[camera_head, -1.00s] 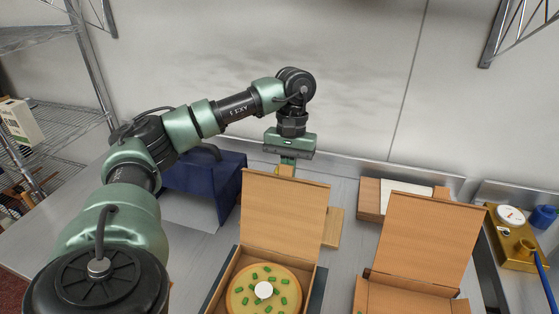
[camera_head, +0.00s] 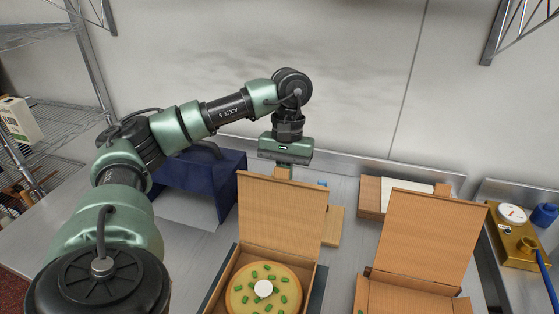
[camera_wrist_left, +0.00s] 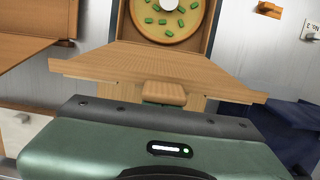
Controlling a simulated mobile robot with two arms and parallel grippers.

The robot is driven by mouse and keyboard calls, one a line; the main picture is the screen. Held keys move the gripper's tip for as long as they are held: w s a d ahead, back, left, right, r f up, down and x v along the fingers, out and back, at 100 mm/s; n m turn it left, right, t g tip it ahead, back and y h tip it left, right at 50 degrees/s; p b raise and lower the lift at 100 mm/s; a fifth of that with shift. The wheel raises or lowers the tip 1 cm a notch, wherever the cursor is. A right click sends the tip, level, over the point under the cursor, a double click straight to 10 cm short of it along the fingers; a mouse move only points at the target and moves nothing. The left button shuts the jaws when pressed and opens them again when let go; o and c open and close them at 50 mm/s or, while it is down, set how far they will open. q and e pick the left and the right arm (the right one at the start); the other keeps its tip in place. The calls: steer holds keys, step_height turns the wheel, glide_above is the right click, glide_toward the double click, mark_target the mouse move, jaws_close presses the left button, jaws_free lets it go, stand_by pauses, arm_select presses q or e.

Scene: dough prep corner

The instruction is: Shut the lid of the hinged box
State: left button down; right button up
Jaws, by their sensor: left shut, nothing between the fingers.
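An open cardboard hinged box (camera_head: 227,279) stands at the front centre with a round topped pizza (camera_head: 264,290) inside. Its lid (camera_head: 283,218) stands up at the back, near upright. My left gripper (camera_head: 284,173) is behind the lid's top edge, and its fingertips are partly hidden by the lid. The left wrist view shows the shut, empty fingers (camera_wrist_left: 164,94) at the lid's edge (camera_wrist_left: 160,68), with the pizza (camera_wrist_left: 166,16) beyond. They look touching or very close; I cannot tell which. My right gripper is not in view.
A second open cardboard box (camera_head: 415,296) stands to the right, its lid (camera_head: 428,236) raised. A dark blue bag (camera_head: 190,180) is at the left. A wooden board (camera_head: 333,226) lies behind the lid. A brass scale (camera_head: 514,243) is at the far right.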

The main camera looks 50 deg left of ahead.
arm_select(q)
steer(key=shift+s+d+b, duration=0.2)
steer(key=shift+s+d, duration=0.2)
steer(key=shift+s, duration=0.35)
steer(key=shift+s+d+b, duration=0.2)
steer(key=shift+s+d, duration=0.2)
steer(key=shift+s, duration=0.3)
steer(key=shift+s+d+b, duration=0.4)
steer(key=shift+s+d, duration=0.1)
steer(key=shift+s, duration=0.35)
steer(key=shift+s+d+b, duration=0.35)
steer(key=shift+s+d, duration=0.1)
steer(key=shift+s, duration=0.5)
steer(key=shift+s+d+b, duration=0.35)
steer(key=shift+s+d, duration=0.15)
steer(key=shift+s, duration=0.35)
steer(key=shift+s+d+b, duration=0.35)
steer(key=shift+s+d, duration=0.1)
steer(key=shift+s, duration=0.4)
